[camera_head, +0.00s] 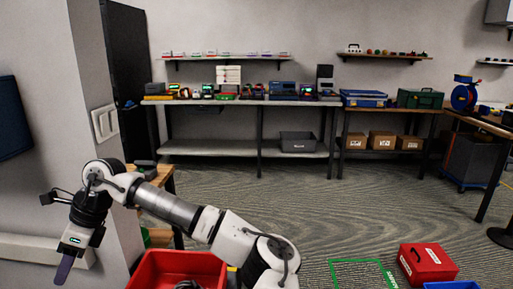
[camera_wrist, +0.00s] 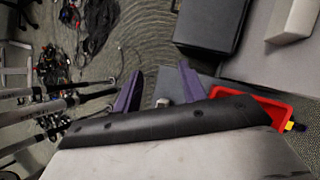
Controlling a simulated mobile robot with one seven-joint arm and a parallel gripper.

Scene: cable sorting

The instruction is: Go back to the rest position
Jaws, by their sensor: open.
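My arm reaches to the left side of the head view. My gripper (camera_head: 65,262) hangs pointing down at the far left, in front of the wall. In the wrist view my gripper (camera_wrist: 158,82) shows two purple fingers set apart with nothing held between them. The head view shows the fingers nearly edge-on, and no cable hangs from them.
A red bin (camera_head: 178,265) stands at the bottom, close to my arm. A red toolbox (camera_head: 426,263) and a green floor outline (camera_head: 362,272) lie at right. A wooden table (camera_head: 157,200) stands behind my arm. Workbenches (camera_head: 250,102) line the back wall. The middle floor is clear.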

